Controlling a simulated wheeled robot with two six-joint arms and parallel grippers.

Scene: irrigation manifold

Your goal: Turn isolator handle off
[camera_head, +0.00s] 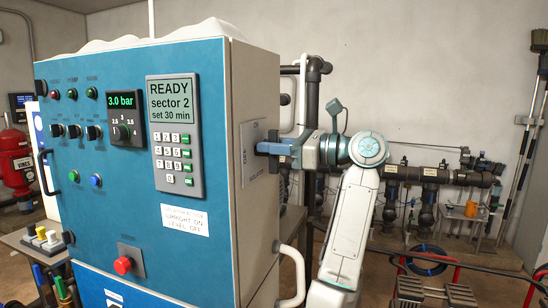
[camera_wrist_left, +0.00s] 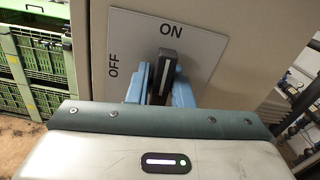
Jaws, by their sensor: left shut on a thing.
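The isolator handle (camera_wrist_left: 168,60) is a black lever with a white stripe, on a pale plate (camera_wrist_left: 208,47) marked ON at the top and OFF at the left. The handle is upright in the left wrist view, its stripe pointing towards ON. My left gripper (camera_wrist_left: 161,82) is shut on the handle, with a blue finger on each side. My right gripper is not in view.
The blue control cabinet (camera_head: 110,225) fills the left of the head view, with a display (camera_head: 172,100), buttons and a red knob (camera_head: 123,265). A white curved bar (camera_head: 294,275) sticks out below the gripper. Dark pipes (camera_head: 430,173) run behind. Green crates (camera_wrist_left: 35,50) stand at left.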

